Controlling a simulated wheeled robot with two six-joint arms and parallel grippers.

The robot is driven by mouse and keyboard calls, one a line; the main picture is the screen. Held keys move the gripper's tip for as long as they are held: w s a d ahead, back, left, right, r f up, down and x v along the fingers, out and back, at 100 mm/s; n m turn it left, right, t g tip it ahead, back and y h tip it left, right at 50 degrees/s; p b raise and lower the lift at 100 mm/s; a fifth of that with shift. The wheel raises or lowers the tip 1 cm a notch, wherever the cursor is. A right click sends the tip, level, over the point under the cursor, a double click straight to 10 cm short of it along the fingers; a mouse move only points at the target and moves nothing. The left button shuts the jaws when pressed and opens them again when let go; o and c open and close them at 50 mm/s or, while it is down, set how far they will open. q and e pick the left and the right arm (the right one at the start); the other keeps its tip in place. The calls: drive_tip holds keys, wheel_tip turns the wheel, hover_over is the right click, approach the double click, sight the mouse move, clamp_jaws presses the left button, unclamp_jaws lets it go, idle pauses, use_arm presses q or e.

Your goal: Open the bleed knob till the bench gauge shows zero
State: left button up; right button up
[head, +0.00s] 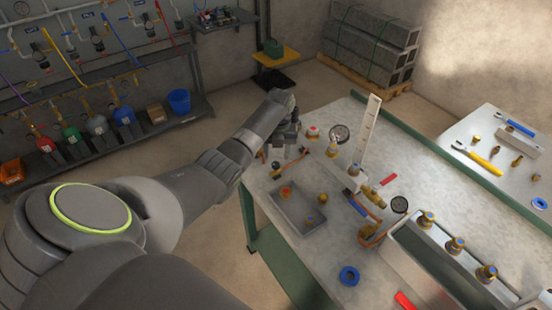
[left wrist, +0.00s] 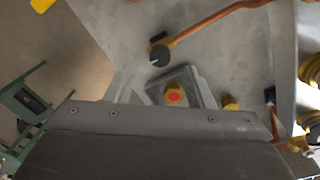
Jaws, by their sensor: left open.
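The bleed knob looks to be the small dark round knob (head: 276,165) at the end of a copper pipe near the bench's left edge. In the left wrist view the dark knob (left wrist: 160,55) carries a pale mark and lies ahead of the fingers. My left gripper (head: 290,148) is open and empty, close beside the knob; I see no contact. My right gripper is out of view.
The workbench (head: 330,240) holds a grey tray (head: 302,230) of fittings, a tall white upright (head: 370,130) and a long box (head: 400,250) with brass valves. A second table (head: 480,130) with tools stands right.

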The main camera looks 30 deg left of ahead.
sight(276, 164)
use_arm(q)
drive_tip(key=shift+f, duration=2.05)
drive_tip(key=shift+a, duration=0.1)
drive_tip(key=c, duration=1)
drive_tip(key=shift+n, duration=0.3)
